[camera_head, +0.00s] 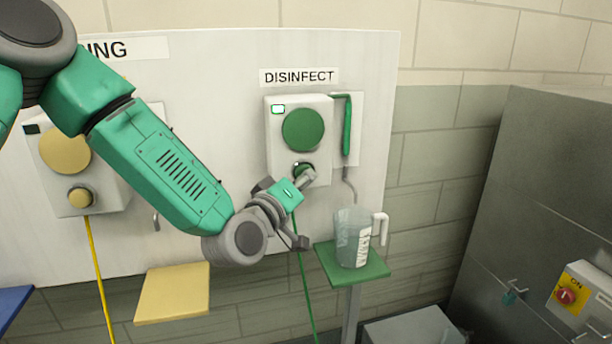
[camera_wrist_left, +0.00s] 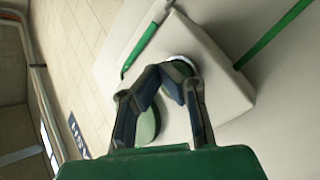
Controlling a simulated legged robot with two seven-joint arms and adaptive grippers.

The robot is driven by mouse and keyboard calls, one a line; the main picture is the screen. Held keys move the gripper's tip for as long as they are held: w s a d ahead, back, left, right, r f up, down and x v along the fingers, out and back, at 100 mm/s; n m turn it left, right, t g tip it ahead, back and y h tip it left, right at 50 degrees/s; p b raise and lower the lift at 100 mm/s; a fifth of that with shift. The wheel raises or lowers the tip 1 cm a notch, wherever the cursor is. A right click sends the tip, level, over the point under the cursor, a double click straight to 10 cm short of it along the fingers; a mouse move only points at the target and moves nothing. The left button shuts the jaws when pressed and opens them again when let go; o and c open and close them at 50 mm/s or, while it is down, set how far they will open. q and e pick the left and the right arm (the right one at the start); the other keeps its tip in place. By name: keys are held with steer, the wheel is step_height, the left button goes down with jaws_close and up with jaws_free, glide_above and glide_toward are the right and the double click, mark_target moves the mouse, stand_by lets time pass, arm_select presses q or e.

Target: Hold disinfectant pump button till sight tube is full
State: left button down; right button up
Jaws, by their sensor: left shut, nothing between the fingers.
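The white disinfect pump box (camera_head: 283,150) is on the wall panel under the DISINFECT label, with a large green disc (camera_head: 303,130). Its small round green button (camera_head: 299,167) is below the disc, partly covered by my left gripper (camera_head: 306,177). The gripper is shut and empty, its fingertips at the button; they look to be touching it. In the left wrist view the fingertips (camera_wrist_left: 176,70) hide most of the button inside a pale ring. The upright sight tube (camera_head: 347,125) right of the box shows green along most of its length. My right gripper is out of view.
A clear jug (camera_head: 350,240) with a white handle stands on a green shelf (camera_head: 375,268) below a metal spout (camera_head: 349,185). A grey cabinet with a red switch (camera_head: 566,296) is at right.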

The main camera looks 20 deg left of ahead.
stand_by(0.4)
arm_select(q)
steer(key=shift+s+d, duration=0.5)
steer(key=shift+s, duration=0.2)
steer(key=s+d, duration=0.2)
steer(key=s+b, duration=0.1)
steer(key=s, duration=0.1)
steer(key=shift+s+d, duration=0.1)
steer(key=shift+d, duration=0.3)
